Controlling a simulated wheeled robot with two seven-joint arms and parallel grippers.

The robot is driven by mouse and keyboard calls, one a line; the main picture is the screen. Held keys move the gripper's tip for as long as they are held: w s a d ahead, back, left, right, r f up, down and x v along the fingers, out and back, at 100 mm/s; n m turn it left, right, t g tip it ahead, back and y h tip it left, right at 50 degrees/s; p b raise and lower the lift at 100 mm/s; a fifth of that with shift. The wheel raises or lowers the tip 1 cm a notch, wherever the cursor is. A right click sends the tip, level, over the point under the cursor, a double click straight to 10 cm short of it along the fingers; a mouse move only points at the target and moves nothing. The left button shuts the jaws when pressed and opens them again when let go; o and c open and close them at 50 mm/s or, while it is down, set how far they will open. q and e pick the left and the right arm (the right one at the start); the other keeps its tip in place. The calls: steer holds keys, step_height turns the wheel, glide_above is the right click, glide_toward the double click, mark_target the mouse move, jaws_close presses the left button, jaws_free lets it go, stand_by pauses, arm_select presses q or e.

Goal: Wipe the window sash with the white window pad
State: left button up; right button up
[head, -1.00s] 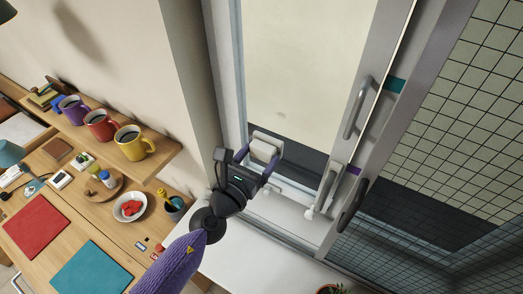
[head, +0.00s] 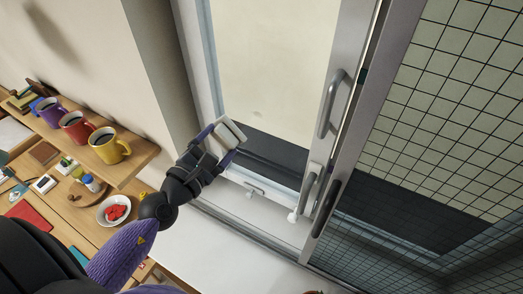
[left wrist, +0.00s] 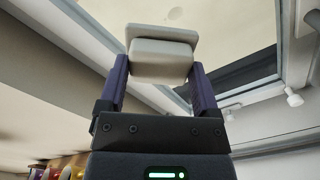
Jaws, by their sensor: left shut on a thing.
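My left gripper (head: 222,146) is shut on the white window pad (head: 232,130). The pad is a pale block with a thin wider plate on its far side. In the left wrist view the pad (left wrist: 162,58) sits between the two purple fingers, its plate toward the glass. The window sash (head: 270,55) has a pale pane with a dark band below and a grey frame. The pad is in front of the lower left of the pane; I cannot tell whether it touches. A faint smudge (head: 257,113) shows on the pane just above the pad. My right gripper is out of view.
A grey handle (head: 333,103) stands out from the sash's right side, with a smaller handle (head: 307,190) below. A white sill (head: 240,238) runs underneath. At left, a wooden shelf holds a yellow mug (head: 110,146) and other mugs above a desk with a white bowl (head: 114,210).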

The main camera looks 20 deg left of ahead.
mark_target(228, 128)
arm_select(q)
steer(key=shift+w+r, duration=0.15)
steer(key=shift+w, duration=0.15)
steer(key=w, duration=0.4)
steer(key=shift+w, duration=0.6)
steer(key=shift+w+d, duration=0.15)
steer(key=shift+w, duration=0.85)
